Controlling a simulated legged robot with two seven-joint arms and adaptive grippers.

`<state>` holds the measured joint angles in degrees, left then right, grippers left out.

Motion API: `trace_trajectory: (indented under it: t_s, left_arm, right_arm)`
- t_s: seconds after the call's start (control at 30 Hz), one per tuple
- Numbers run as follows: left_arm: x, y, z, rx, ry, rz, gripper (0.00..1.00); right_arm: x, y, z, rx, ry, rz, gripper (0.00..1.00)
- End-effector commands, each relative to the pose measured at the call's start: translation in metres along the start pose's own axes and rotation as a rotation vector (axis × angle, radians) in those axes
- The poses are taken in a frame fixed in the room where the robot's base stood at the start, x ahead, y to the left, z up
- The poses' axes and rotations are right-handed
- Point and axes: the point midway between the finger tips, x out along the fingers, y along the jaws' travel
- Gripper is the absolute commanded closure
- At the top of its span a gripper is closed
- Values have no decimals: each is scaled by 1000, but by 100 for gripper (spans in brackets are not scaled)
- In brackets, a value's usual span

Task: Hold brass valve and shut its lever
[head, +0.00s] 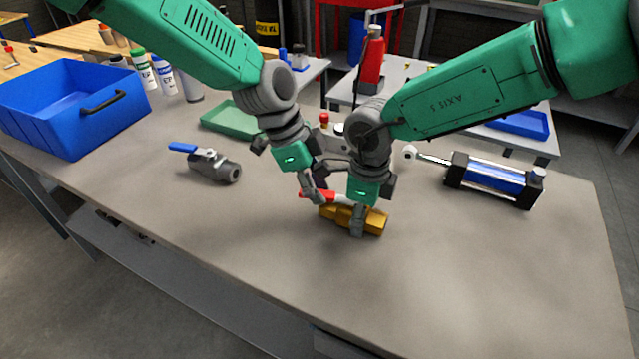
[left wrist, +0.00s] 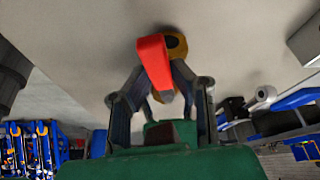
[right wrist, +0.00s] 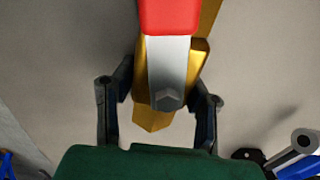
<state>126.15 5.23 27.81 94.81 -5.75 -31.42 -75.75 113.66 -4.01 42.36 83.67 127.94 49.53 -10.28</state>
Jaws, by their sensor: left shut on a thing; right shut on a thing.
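The brass valve (head: 373,221) lies on the grey table near the middle, with its red-gripped lever (head: 318,196) running along its top to the left. My right gripper (head: 358,222) is shut on the valve body; its fingers stand on both sides of the brass in the right wrist view (right wrist: 157,110). My left gripper (head: 316,194) is shut on the lever's red grip, which lies between its fingers in the left wrist view (left wrist: 155,65). In the right wrist view the lever (right wrist: 168,60) lies roughly in line with the valve body. The far side of the valve is hidden.
A grey valve with a blue lever (head: 212,167) lies to the left. A blue bin (head: 75,110) stands at the far left. A blue cylinder (head: 494,180) lies on the right. A green tray (head: 230,118) is behind my left gripper. The front of the table is clear.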

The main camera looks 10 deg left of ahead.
Motion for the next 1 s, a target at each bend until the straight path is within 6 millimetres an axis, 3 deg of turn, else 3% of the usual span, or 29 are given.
trace_trajectory:
  t_s: [0.4,0.73,1.0]
  left_arm:
    - [-1,3,0,-40,1,-18,100]
    - [0,16,-2,-213,0,-89,100]
    - [0,16,-2,-235,2,-99,100]
  right_arm:
    - [0,0,0,0,-1,0,100]
    - [0,0,1,0,-1,0,100]
    - [0,0,1,0,-1,0,100]
